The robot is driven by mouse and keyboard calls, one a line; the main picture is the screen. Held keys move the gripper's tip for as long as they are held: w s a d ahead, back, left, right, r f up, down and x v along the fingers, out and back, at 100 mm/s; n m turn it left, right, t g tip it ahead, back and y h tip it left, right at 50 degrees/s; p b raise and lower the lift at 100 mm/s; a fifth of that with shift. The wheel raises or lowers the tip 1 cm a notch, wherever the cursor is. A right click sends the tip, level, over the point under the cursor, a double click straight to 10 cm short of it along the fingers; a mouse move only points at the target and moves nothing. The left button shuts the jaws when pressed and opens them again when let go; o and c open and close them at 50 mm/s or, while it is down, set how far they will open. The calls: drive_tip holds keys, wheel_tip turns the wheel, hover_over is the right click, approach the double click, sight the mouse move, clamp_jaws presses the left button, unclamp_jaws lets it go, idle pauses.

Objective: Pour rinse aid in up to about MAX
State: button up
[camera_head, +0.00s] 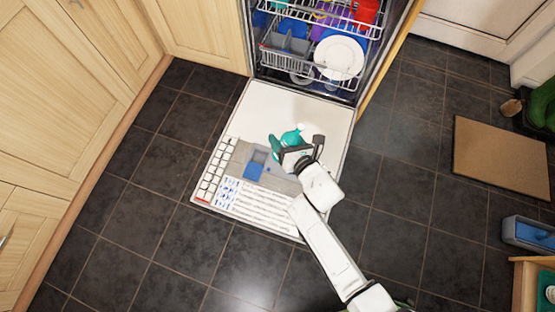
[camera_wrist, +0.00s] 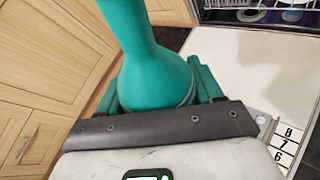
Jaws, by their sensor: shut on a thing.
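My gripper (camera_head: 284,148) is shut on a teal bottle (camera_head: 291,137) over the open dishwasher door, at the right of the dispenser. In the wrist view the teal bottle (camera_wrist: 157,75) fills the middle, with its wide part between the teal fingers and its narrow part running up out of the picture. The dispenser (camera_head: 257,163), with a blue part, is set in the inner face of the door. My gripper and hand cover part of the dispenser area. The MAX mark cannot be made out, and no liquid shows.
The white door (camera_head: 327,117) lies folded down, with printed charts on its near part. Behind it the lower rack (camera_head: 275,62) holds a white plate (camera_head: 339,57) and other dishes. Wooden cabinets (camera_head: 60,75) stand at left. A brown mat (camera_head: 500,158) lies at right on dark tiles.

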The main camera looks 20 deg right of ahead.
drive_tip(key=w+f+m+b, duration=0.2)
drive_tip(key=f+m+b, duration=0.1)
drive_tip(key=f+b, duration=0.7)
drive_tip(key=w+a+f+m+t+y+b, duration=0.1)
drive_tip(key=w+f+m+b, duration=0.1)
drive_tip(key=f+b, duration=0.9)
drive_tip(key=w+f+m+t+b, duration=0.1)
drive_tip(key=w+f+m+b, duration=0.1)
drive_tip(key=f+b, duration=0.8)
drive_tip(key=shift+w+a+f+m+b, duration=0.2)
drive_tip(key=shift+f+m, duration=0.25)
drive_tip(key=shift+f, duration=0.3)
drive_tip(key=shift+w+a+f+m+b, duration=0.2)
drive_tip(key=shift+f+m, duration=0.25)
drive_tip(key=shift+f, duration=0.25)
drive_tip(key=shift+s, duration=0.1)
drive_tip(key=shift+a+f+m+t+y, duration=0.2)
drive_tip(key=shift+m+t+y, duration=0.2)
drive_tip(key=shift+m, duration=0.1)
drive_tip(key=shift+a+f+m, duration=0.1)
drive_tip(key=shift+f+m, duration=0.15)
drive_tip(key=shift+m, duration=0.15)
